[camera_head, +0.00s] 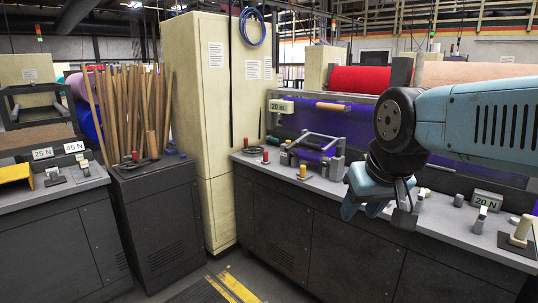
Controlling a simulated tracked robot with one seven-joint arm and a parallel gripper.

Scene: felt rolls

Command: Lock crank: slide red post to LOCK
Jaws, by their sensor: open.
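My gripper (376,211) hangs open and empty over the grey bench (335,186) at right, its fingers pointing down. A small red post (265,156) stands upright near the bench's left end, well to the left of my gripper. Another small red post (135,156) stands by a dark round piece on the black cabinet (155,180). I cannot tell which one belongs to the crank. No LOCK marking is readable. My gripper and arm hide part of the bench behind them.
A yellow post (302,171) and a grey frame (318,146) stand on the bench. A purple roll (350,124) lies behind. Wooden poles (135,100) fill the black cabinet's back. A tall cream cabinet (210,120) stands between. Striped floor (235,288) is clear in front.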

